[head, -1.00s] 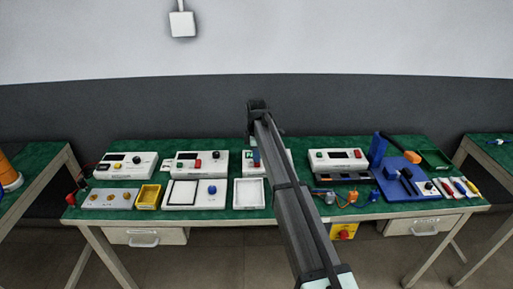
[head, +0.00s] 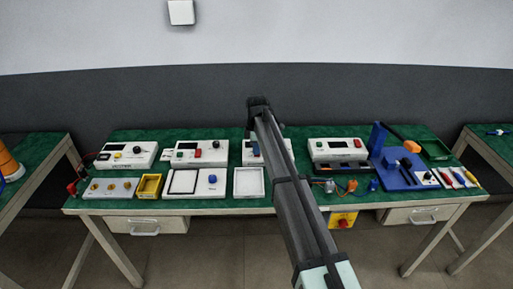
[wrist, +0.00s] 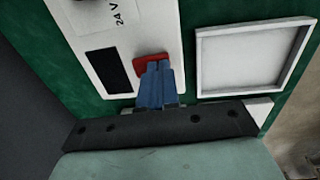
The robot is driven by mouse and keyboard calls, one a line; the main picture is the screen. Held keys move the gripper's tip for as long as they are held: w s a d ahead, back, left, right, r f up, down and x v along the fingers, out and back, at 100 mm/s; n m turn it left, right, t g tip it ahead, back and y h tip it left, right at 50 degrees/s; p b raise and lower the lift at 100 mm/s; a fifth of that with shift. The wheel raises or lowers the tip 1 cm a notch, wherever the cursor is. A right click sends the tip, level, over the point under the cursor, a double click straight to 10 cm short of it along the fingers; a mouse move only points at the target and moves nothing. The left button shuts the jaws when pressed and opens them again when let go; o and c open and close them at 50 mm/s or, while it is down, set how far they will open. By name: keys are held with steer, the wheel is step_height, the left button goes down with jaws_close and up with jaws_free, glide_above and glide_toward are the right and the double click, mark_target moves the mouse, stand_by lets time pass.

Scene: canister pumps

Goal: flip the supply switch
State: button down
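The supply box, a white unit marked "24 V" (wrist: 92,38), fills the upper left of the wrist view, with a dark display window and a red switch (wrist: 146,62). My gripper's blue fingers (wrist: 156,68) lie side by side with nothing visible between them. Their tips overlap the lower edge of the red switch; I cannot tell whether they press it. In the head view my arm covers most of the supply box (head: 247,157), and the switch is hidden there.
A white open tray (head: 249,183) is just in front of the supply box; it also shows right of my fingers in the wrist view (wrist: 245,58). White panel units stand on both sides (head: 200,152) (head: 338,149). A blue stand (head: 377,138) is further right.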

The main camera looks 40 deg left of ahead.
steer(key=shift+f, duration=0.35)
steer(key=shift+w+a+r, duration=0.1)
steer(key=shift+w+a, duration=0.5)
steer(key=shift+r, duration=0.6)
step_height(320, 180, up, 13)
steer(key=s, duration=0.1)
steer(key=shift+d+r, duration=0.2)
steer(key=shift+d, duration=0.25)
